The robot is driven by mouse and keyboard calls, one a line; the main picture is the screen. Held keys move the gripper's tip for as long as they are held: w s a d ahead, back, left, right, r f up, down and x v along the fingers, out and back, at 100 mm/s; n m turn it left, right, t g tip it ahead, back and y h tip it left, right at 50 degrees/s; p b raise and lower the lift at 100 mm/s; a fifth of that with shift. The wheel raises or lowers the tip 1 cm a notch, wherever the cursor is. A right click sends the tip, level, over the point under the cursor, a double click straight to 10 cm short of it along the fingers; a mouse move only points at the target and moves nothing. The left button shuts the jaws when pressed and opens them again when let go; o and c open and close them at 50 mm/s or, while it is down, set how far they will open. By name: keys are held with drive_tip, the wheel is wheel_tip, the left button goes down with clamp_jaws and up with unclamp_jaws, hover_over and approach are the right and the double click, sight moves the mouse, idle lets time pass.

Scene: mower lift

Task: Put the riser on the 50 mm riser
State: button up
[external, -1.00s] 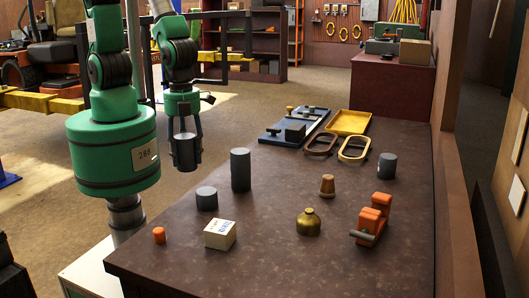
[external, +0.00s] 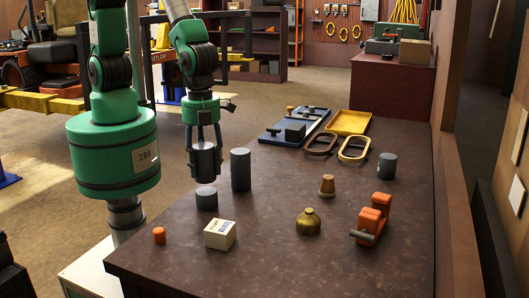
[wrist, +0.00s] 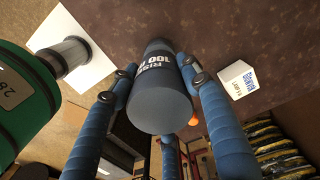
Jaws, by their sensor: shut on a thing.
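My gripper (external: 205,150) is shut on a dark grey cylindrical riser (external: 205,162), which hangs roughly upright. In the wrist view the held riser (wrist: 157,95) sits between the blue fingers (wrist: 160,95) and carries white print that reads in part "RISE" and "100". A short dark grey cylinder (external: 206,199), which looks like the 50 mm riser, stands on the table just below the held riser in the external view. A small gap shows between them; the exact alignment is unclear. No label on the short cylinder is readable, and it is hidden in the wrist view.
A tall grey cylinder (external: 240,170) stands close to the right. A white printed box (external: 220,235) and a small orange cylinder (external: 159,235) are in front. A brass weight (external: 308,222), an orange clamp-like tool (external: 372,219) and another grey cylinder (external: 387,166) stand farther right.

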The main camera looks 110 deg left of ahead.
sight(203, 145)
drive_tip(key=shift+f+b, duration=0.35)
drive_tip(key=shift+f, duration=1.35)
drive_tip(key=o, duration=1.4)
drive_tip(key=shift+f, duration=0.1)
wheel_tip(203, 145, up, 12)
drive_tip(key=shift+r+p, duration=0.15)
drive_tip(key=shift+p, duration=0.85)
drive_tip(key=shift+r, duration=0.1)
